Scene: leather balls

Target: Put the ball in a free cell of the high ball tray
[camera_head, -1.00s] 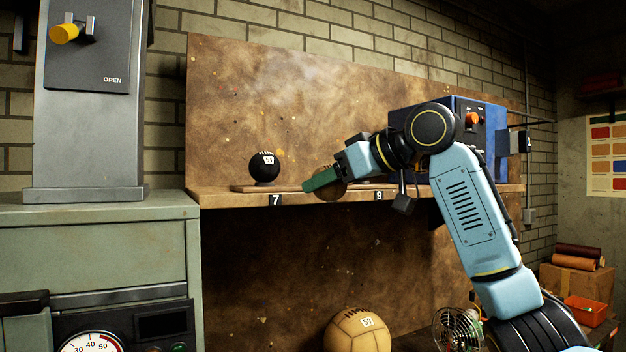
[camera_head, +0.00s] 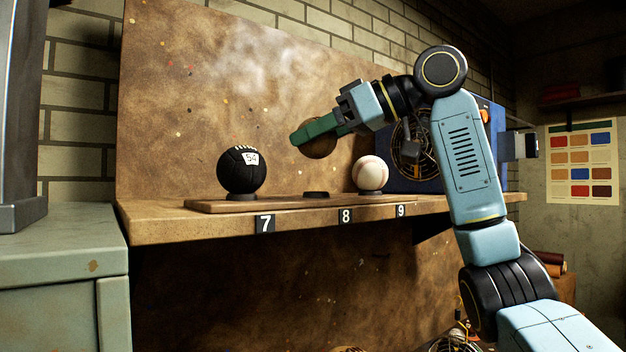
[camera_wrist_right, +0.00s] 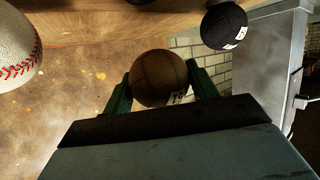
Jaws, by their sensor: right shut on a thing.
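My right gripper (camera_head: 312,134) is shut on a brown leather ball (camera_head: 320,145). It holds the ball in the air above the high ball tray (camera_head: 285,201). In the right wrist view the ball (camera_wrist_right: 158,78) sits between the two green fingers, with a white label partly showing. The tray is a wooden board on the shelf. A black ball (camera_head: 241,172) labelled 54 sits in its left cell, above tag 7. A white baseball (camera_head: 370,173) sits in its right cell. The middle cell (camera_head: 316,194), a dark ring, is empty. My left gripper is out of view.
The shelf (camera_head: 180,226) carries tags 7, 8 and 9 along its front edge. A brown-stained back panel (camera_head: 215,95) rises behind the tray. A blue machine with a fan (camera_head: 412,148) stands right of the baseball. A green cabinet (camera_head: 65,255) is at left.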

